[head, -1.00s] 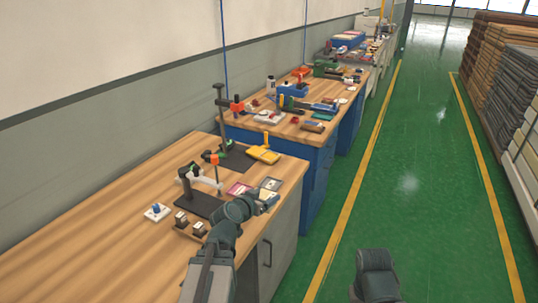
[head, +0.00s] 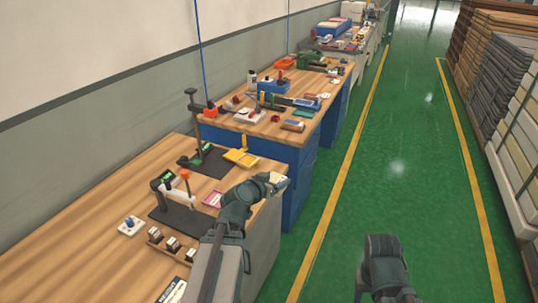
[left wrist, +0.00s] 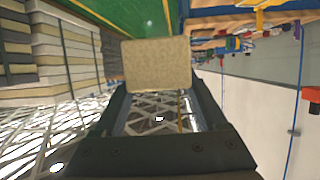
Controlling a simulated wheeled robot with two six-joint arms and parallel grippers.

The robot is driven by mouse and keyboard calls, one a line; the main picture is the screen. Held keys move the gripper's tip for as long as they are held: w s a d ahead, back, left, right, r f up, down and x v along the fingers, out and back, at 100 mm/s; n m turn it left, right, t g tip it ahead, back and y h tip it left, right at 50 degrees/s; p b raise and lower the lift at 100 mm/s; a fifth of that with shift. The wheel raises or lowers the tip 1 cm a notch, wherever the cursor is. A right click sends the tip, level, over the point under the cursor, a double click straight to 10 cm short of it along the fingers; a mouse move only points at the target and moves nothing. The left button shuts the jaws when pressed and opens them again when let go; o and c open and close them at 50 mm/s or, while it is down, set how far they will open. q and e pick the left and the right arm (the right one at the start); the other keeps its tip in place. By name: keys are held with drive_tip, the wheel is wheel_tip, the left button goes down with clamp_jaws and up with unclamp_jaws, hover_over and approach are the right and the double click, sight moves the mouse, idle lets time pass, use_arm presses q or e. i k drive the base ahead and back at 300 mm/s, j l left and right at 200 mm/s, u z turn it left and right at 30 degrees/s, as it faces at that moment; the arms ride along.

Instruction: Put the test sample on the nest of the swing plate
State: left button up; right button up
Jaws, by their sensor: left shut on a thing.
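My left gripper (head: 274,182) is at the bench's right edge in the head view, its fingers partly hidden by the wrist. In the left wrist view it is shut on a beige, speckled rectangular block, the test sample (left wrist: 157,63). A pale bit of the sample (head: 280,181) shows at the fingertips in the head view. I cannot tell which part is the nest.
A pink card (head: 212,198) lies between fixture and gripper. A second stand (head: 195,125) and a yellow tool (head: 241,157) are behind. Small blocks in a wooden holder (head: 171,244) and a blue-knobbed piece (head: 130,225) are in front. The left bench top is clear.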

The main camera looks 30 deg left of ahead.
sight(247, 160)
drive_tip(key=i+z, duration=0.35)
drive_tip(key=i, duration=1.15)
drive_tip(key=i+l+u, duration=0.15)
drive_tip(key=i+u, duration=0.35)
drive_tip(key=i+l+u, duration=0.35)
drive_tip(key=i+u, duration=0.15)
drive_tip(key=i+l+u, duration=0.2)
drive_tip(key=u, duration=0.2)
drive_tip(key=i+l+u, duration=0.2)
drive_tip(key=u, duration=0.2)
drive_tip(key=i+l+u, duration=0.15)
drive_tip(key=l+u, duration=0.25)
drive_tip(key=i+l+u, duration=0.1)
drive_tip(key=l+u, duration=0.6)
drive_tip(key=l, duration=0.2)
